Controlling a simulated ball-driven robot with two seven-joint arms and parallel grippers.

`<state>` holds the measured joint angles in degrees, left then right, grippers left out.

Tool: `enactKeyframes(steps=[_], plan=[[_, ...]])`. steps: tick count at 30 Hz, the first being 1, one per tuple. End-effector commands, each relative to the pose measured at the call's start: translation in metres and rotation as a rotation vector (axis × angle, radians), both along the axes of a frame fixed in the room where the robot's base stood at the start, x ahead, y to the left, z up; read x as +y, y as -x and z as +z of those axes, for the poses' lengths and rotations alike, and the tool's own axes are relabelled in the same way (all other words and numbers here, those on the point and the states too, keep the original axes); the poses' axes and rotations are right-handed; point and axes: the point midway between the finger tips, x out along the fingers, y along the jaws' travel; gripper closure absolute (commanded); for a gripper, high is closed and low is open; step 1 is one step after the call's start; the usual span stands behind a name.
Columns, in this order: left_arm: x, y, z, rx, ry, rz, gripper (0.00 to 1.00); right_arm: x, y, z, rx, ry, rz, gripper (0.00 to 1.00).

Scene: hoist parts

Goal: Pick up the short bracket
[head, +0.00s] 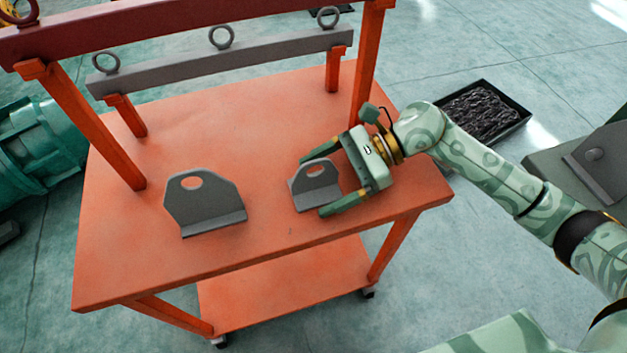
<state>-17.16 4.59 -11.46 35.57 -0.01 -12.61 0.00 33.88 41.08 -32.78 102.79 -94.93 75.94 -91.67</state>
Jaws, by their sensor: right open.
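The short bracket (317,188) is the smaller of two grey brackets on the orange table (130,262). It stands upright on its base with a hole near its top, right of the table's middle. My right gripper (321,184) is open, with one green finger behind the bracket and the other in front of it. The fingers are around the bracket; whether they touch it I cannot tell. The larger grey bracket (205,208) stands to the left, apart from the gripper. My left gripper is not in view.
A grey beam with ring eyes (225,62) rests on orange posts along the table's back, with a dark red beam (180,22) above it. The table's front left is clear.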

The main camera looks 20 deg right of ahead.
Motion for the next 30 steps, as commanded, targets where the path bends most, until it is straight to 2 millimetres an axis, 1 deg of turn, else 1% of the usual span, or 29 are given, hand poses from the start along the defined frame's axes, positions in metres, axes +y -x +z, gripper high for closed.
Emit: enactKeyframes(steps=[5, 6, 8, 9, 11, 12, 20, 23, 26, 29, 30], plan=[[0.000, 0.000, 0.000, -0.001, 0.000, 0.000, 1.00, 0.000, 0.000, 0.000, -0.001, 0.000, 0.000, 0.11], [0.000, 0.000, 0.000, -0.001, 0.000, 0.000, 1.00, 0.000, 0.000, 0.000, -0.001, 0.000, 0.000, 0.22], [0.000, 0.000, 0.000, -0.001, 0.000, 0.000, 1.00, 0.000, 0.000, 0.000, -0.001, 0.000, 0.000, 0.39], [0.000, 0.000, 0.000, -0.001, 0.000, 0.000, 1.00, 0.000, 0.000, 0.000, -0.001, 0.000, 0.000, 0.50], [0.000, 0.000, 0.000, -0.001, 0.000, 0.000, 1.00, 0.000, 0.000, 0.000, -0.001, 0.000, 0.000, 0.67], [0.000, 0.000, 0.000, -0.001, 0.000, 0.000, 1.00, 0.000, 0.000, 0.000, -0.001, 0.000, 0.000, 0.78], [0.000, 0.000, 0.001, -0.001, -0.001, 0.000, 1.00, 0.000, 0.000, 0.003, -0.003, -0.001, 0.000, 0.78], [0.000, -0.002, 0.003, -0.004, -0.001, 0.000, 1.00, 0.000, 0.000, 0.009, -0.005, -0.001, 0.001, 0.78], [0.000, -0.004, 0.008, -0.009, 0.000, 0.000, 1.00, 0.000, 0.000, 0.020, -0.008, -0.001, 0.001, 0.78], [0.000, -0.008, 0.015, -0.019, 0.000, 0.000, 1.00, 0.000, 0.000, 0.040, -0.010, -0.001, 0.002, 0.78], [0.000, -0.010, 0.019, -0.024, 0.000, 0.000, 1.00, -0.001, 0.008, 0.047, -0.009, 0.000, 0.003, 0.78]])
